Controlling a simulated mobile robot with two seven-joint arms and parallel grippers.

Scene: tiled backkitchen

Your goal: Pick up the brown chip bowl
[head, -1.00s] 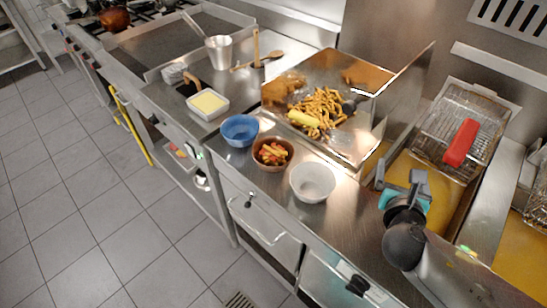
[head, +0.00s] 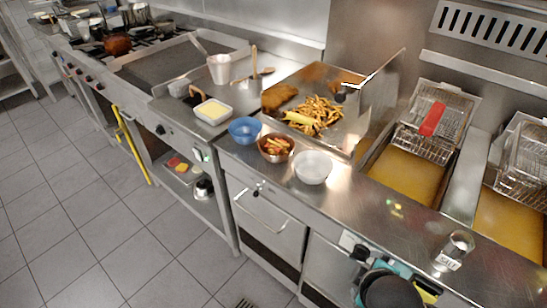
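The brown chip bowl (head: 270,157) stands upright on the steel counter and holds reddish-yellow chips. It sits between a blue bowl (head: 244,131) on its left and a clear whitish bowl (head: 312,168) on its right. My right gripper (head: 418,284) is at the bottom edge of the head view, low and to the right of the bowls, well apart from the brown bowl. Its dark wrist covers most of it, so its fingers cannot be made out. My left gripper is not in view.
A steel chip tray (head: 350,118) with fries is behind the bowls. A white container (head: 213,111) with yellow content stands to the left. Fryers with yellow oil (head: 405,175) lie right. A metal shaker (head: 455,250) stands on the right counter.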

